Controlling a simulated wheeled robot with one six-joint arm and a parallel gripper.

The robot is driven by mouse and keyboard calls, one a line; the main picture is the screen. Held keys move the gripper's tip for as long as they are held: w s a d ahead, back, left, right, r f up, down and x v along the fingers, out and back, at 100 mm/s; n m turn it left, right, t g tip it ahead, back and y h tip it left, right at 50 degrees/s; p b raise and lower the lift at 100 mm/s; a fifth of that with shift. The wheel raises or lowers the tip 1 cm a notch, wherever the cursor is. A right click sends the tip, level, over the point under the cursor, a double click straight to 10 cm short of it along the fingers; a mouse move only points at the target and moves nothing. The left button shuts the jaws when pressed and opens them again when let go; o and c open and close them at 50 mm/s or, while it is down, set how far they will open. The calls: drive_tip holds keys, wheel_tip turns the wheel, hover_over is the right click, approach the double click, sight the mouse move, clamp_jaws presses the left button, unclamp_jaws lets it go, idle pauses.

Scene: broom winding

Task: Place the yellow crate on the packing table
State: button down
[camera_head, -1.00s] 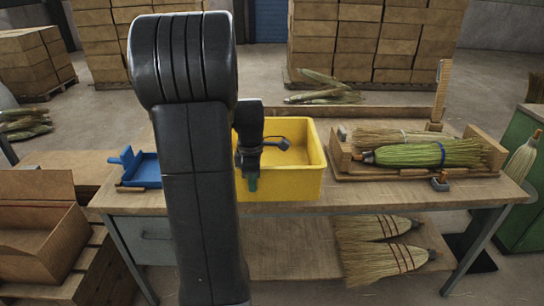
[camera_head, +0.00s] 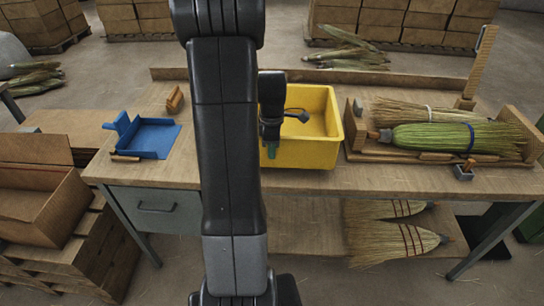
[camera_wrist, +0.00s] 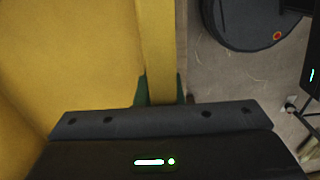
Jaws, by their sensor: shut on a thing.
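My gripper (camera_head: 270,151) is at the crate's near left part. In the wrist view, the green fingertips (camera_wrist: 157,90) are shut on the crate's wall (camera_wrist: 158,45), one on each side of it. The crate's yellow inside fills the left of that view. My arm hides the crate's left end. I cannot tell whether this bench is the packing table.
A blue tray (camera_head: 152,140) lies on the bench's left. A wooden rack with brooms (camera_head: 430,137) stands close to the crate's right. A cardboard box (camera_head: 40,205) is at lower left. Brooms (camera_head: 400,242) lie on the lower shelf. Boxes are stacked behind.

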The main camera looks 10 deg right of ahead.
sight(272, 166)
drive_tip(key=shift+f, duration=1.85)
drive_tip(key=shift+f, duration=0.2)
drive_tip(key=c, duration=1.6)
unclamp_jaws()
drive_tip(key=shift+o, duration=0.2)
wheel_tip(272, 166, up, 12)
drive_tip(key=shift+r, duration=0.2)
drive_tip(key=shift+f, duration=0.15)
